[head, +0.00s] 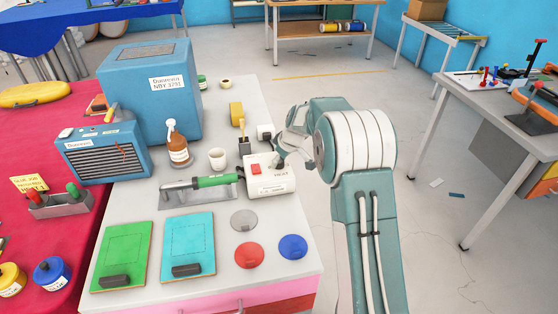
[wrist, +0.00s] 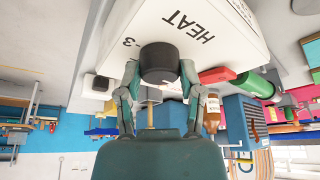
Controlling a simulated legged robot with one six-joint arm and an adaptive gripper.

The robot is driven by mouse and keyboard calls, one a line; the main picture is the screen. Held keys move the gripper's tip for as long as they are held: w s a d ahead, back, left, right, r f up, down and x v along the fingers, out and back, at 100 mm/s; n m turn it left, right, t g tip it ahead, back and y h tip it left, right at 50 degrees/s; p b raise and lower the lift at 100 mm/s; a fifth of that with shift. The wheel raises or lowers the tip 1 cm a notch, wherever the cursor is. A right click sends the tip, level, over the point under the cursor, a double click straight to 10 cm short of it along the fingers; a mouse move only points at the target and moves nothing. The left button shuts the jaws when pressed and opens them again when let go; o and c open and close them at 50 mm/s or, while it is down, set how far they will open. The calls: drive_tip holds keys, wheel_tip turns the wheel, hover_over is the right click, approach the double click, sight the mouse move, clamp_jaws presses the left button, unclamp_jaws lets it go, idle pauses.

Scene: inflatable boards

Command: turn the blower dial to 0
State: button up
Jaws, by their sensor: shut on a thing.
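The blower is a white box (head: 284,183) with a red switch (head: 256,169), on the grey bench top in the head view. The same box fills the top of the wrist view (wrist: 232,22), upside down, with the word HEAT and a "3" mark. Its dial (wrist: 159,58) is a black round knob. My gripper (wrist: 158,75) is shut on the dial, one finger on each side. In the head view my gripper (head: 283,153) is at the box's back edge, and the dial is hidden. I cannot tell the dial's setting.
A hot-air tool with a green handle (head: 218,181) lies left of the box. A white cup (head: 217,158), a brown bottle (head: 177,146) and a large blue cabinet (head: 150,88) stand behind it. Red (head: 249,256) and blue (head: 293,247) discs lie in front. Floor right of the bench is open.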

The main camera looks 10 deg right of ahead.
drive_tip(key=shift+f+n, duration=0.15)
drive_tip(key=shift+n, duration=0.45)
drive_tip(key=shift+g, duration=0.3)
drive_tip(key=o, duration=1.1)
drive_tip(key=shift+o, duration=0.2)
drive_tip(key=v, duration=1.2)
drive_tip(key=shift+d, duration=0.25)
